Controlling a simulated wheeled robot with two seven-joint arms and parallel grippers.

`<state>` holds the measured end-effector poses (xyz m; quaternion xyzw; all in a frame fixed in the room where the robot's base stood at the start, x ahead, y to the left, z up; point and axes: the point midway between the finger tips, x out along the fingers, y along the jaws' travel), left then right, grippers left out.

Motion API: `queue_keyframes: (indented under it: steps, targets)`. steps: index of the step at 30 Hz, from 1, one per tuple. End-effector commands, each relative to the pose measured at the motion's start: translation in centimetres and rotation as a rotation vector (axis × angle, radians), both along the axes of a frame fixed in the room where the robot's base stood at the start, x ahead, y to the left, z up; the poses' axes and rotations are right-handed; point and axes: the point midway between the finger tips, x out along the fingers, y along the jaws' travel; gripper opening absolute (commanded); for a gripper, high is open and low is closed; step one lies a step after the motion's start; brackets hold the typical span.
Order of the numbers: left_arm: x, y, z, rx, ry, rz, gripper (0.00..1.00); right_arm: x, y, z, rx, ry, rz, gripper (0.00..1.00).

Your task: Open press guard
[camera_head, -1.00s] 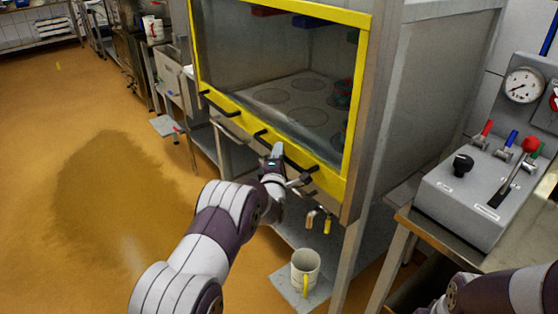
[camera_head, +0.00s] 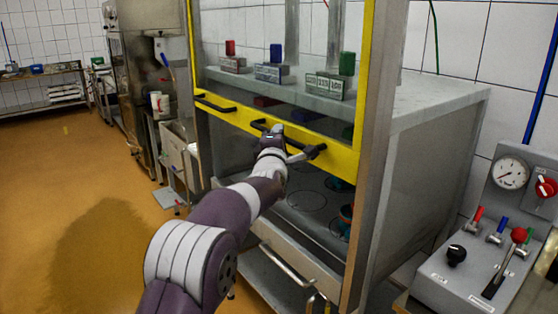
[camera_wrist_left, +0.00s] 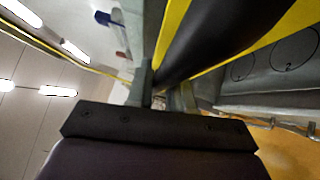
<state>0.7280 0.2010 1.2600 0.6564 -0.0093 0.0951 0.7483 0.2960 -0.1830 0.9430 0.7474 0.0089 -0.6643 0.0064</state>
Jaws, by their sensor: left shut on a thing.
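The press guard is a clear pane in a yellow frame (camera_head: 228,113) on the front of the grey press. Its lower edge stands raised, with an open gap below it showing the press bed (camera_head: 305,200). My left gripper (camera_head: 274,135) is shut on the black bar handle (camera_head: 308,152) at the right part of the lower rail. In the left wrist view the handle (camera_wrist_left: 215,40) runs between the fingers, close to the camera, with the yellow frame (camera_wrist_left: 172,40) behind it. My right gripper is out of view.
Red, blue and green blocks (camera_head: 347,63) show through the pane. A grey control box (camera_head: 470,275) with coloured levers and a gauge (camera_head: 509,172) stands at the right. The floor (camera_head: 90,190) at the left is clear.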

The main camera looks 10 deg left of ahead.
Motion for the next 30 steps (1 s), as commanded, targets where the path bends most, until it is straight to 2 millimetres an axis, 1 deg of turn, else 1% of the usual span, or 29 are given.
queue_keyframes:
  steps: [1, 3, 6, 9, 15, 26, 27, 28, 30]
  targets:
    - [-0.1, 0.0, 2.3, -0.001, -0.011, 0.001, 0.0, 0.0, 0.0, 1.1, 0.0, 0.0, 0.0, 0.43]
    - [-0.1, 0.0, 3.7, -0.001, -0.011, 0.001, 0.0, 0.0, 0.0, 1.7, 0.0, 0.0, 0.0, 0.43]
    - [-0.1, 0.0, 5.1, 0.0, -0.009, 0.001, 0.0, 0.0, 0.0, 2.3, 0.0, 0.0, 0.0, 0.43]
    - [0.0, 0.0, 6.0, 0.0, -0.008, 0.001, 0.0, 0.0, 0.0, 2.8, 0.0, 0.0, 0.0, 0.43]
    - [0.0, 0.1, 6.9, 0.0, -0.007, 0.002, 0.0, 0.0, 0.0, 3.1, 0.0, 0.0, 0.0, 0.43]
    - [0.0, 0.1, 6.8, -0.001, -0.005, 0.002, 0.0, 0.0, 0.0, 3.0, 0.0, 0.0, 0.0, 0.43]
    - [0.0, 0.1, 6.8, -0.001, -0.005, 0.002, 0.34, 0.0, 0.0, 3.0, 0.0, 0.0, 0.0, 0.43]
    - [0.0, 0.1, 6.7, -0.001, -0.005, 0.002, 0.4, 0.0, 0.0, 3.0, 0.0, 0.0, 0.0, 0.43]
    - [0.0, 0.0, 6.7, 0.0, -0.003, 0.001, 0.4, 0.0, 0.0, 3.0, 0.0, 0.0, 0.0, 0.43]
